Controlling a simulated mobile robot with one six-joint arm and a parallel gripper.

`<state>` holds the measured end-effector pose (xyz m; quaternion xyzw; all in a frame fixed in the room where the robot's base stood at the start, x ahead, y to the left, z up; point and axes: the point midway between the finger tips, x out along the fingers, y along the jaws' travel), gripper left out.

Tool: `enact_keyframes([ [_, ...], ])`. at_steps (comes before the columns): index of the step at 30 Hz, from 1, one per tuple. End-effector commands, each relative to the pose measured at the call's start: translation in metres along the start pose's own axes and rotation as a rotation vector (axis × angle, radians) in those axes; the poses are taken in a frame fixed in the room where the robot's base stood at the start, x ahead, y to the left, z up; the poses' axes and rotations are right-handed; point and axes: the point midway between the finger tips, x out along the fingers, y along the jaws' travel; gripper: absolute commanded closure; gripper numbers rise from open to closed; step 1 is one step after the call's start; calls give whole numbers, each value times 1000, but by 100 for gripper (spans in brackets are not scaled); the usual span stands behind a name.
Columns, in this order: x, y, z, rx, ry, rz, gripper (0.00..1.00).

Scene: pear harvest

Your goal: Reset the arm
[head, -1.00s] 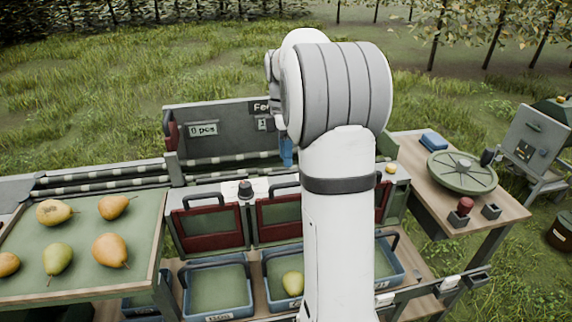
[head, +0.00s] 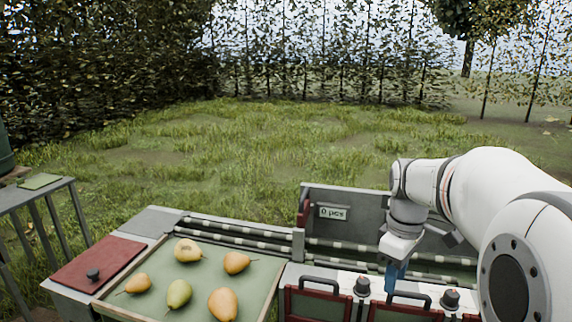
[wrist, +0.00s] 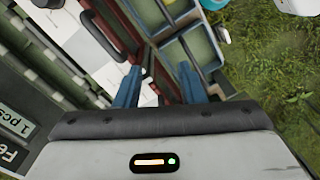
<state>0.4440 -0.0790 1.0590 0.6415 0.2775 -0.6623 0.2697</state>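My gripper (head: 394,277) points down at the right in the head view, with blue fingers, in front of the grey bin with the "0 pcs" label. In the wrist view my gripper (wrist: 158,82) has its two blue fingers apart with nothing between them. It hangs above the white panel (wrist: 80,38) and its dark-red doors. My white arm comes in from the right edge of the head view and hides part of the bin and panel.
Several pears, one of them a green pear (head: 179,293), lie on a green tray (head: 262,268) left of the gripper. A roller conveyor (head: 220,229) runs behind it. Blue crates (wrist: 172,52) show in the wrist view. A grey table (head: 35,192) stands at the far left.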

Motion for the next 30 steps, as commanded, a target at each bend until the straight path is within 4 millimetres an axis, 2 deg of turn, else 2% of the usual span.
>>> enact_keyframes([
  [1, -3, -24, 3, 78, 18, 25, 64],
  [6, 6, -86, 16, 383, 100, 85, 64],
  [9, 16, -116, 26, 541, 153, 101, 64],
  [12, 26, -137, 34, 663, 196, 106, 64],
  [18, 37, -155, 42, 780, 238, 104, 64],
  [30, 38, -156, 42, 790, 241, 103, 64],
])
